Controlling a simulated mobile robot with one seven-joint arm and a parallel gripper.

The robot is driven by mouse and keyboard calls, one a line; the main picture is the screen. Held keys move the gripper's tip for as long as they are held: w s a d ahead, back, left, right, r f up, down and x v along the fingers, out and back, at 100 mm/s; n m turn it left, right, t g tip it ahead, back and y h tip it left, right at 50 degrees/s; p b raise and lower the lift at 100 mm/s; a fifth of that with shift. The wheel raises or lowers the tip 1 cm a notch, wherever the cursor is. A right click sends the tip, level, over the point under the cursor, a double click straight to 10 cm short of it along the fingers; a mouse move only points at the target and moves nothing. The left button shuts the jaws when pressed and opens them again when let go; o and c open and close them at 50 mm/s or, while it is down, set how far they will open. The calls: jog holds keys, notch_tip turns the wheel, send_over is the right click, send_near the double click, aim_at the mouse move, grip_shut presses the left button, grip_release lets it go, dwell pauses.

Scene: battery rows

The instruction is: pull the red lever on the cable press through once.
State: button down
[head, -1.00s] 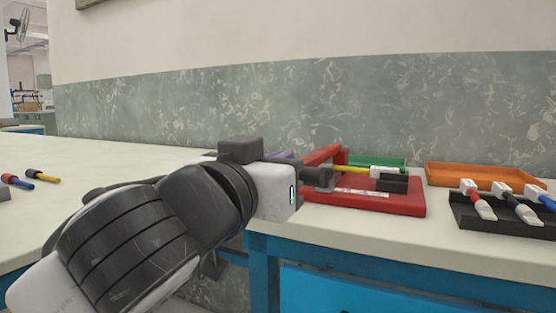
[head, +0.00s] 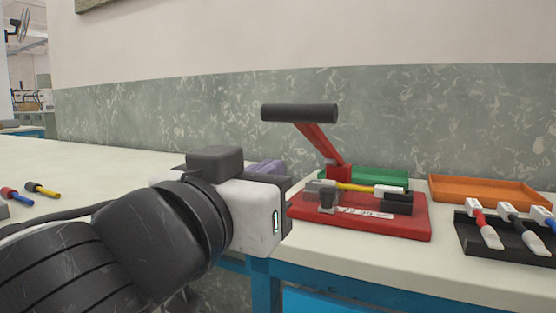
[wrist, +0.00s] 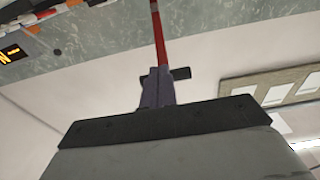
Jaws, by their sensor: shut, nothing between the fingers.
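The cable press has a red base (head: 370,224) on the right bench. Its red lever (head: 318,143) stands raised, leaning left, with a black handle bar (head: 300,113) across its top. A yellow cable (head: 356,187) with a pale connector (head: 389,192) lies across the press. My gripper is left of the press and below the handle, its fingertips hidden in the head view. In the wrist view its purple fingers (wrist: 157,75) are shut and empty. The red lever (wrist: 158,35) and black handle (wrist: 181,73) show beyond them; whether the fingers touch the handle cannot be told.
A green tray (head: 383,175) is behind the press. An orange tray (head: 487,184) and a black tray (head: 478,243) with several cables stand at right. Red (head: 15,196) and yellow (head: 42,189) cable pieces lie far left. The wall (head: 200,110) is behind.

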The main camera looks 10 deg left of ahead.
jog(key=v, duration=0.5)
jog(key=shift+s+f+p, duration=0.1)
jog(key=shift+s+p, duration=0.05)
jog(key=shift+p, duration=0.2)
